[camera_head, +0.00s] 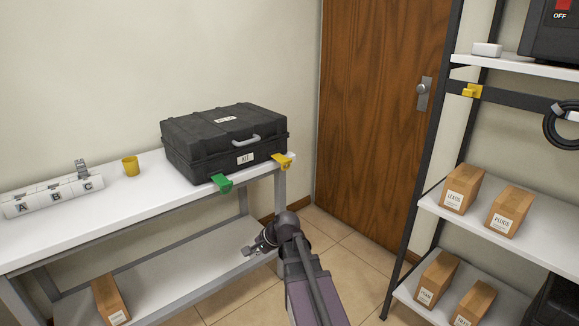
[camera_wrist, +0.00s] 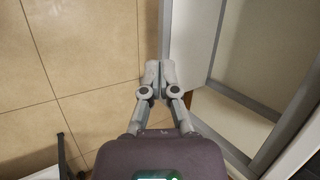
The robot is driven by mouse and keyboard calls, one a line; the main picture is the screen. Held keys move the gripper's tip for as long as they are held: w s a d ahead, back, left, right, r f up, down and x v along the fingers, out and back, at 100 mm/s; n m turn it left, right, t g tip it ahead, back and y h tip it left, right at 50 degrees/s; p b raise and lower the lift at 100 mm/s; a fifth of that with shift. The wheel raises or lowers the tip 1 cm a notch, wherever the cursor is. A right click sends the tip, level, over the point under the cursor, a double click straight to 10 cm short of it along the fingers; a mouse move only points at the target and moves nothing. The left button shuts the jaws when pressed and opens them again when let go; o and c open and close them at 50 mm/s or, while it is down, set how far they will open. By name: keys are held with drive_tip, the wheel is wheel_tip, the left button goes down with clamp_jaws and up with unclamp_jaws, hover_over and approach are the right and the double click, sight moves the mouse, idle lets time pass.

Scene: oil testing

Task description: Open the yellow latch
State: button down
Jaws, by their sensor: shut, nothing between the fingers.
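The yellow latch (camera_head: 283,161) is on the white table's front edge, near its right end, at the front right corner of a black case labelled KIT (camera_head: 225,142). A green latch (camera_head: 222,183) is on the same edge to its left. My gripper (camera_head: 249,250) is below and in front of the tabletop, lower than the yellow latch and apart from it. In the wrist view my gripper (camera_wrist: 159,68) has its fingers together with nothing between them, pointing at the floor beside the table frame. The latches do not show in the wrist view.
The white table (camera_head: 100,222) also bears a yellow cup (camera_head: 130,166) and a lettered A-B-C holder (camera_head: 52,195). A lower shelf holds a cardboard box (camera_head: 110,300). A shelf rack (camera_head: 482,222) with boxes stands at right, a wooden door (camera_head: 375,110) behind. Tiled floor lies between.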

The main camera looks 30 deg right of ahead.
sight(286, 168)
drive_tip(key=w+d+r+m+t+p, duration=0.2)
drive_tip(key=d+r+m, duration=0.3)
drive_tip(key=d, duration=0.4)
drive_tip(key=w+d+r+m+t+h+p, duration=0.1)
drive_tip(key=w+d+r+m+t, duration=0.2)
drive_tip(key=d+r+m, duration=0.3)
drive_tip(key=w+d+r+m+t+h+p, duration=0.1)
drive_tip(key=d+r+m+t, duration=0.3)
drive_tip(key=d+m, duration=0.5)
wheel_tip(286, 168, up, 2)
drive_tip(key=w+d+p, duration=0.1)
drive_tip(key=d, duration=0.2)
drive_tip(key=shift+w+t+p, duration=0.15)
drive_tip(key=shift+t+p, duration=0.2)
drive_tip(key=shift+t, duration=0.05)
drive_tip(key=shift+w+a, duration=0.1)
drive_tip(key=b+x, duration=0.3)
drive_tip(key=x, duration=1.1)
drive_tip(key=shift+f, duration=0.15)
drive_tip(key=shift+w+a+f+b, duration=0.1)
drive_tip(key=shift+w+f+b, duration=0.3)
drive_tip(key=shift+b, duration=0.2)
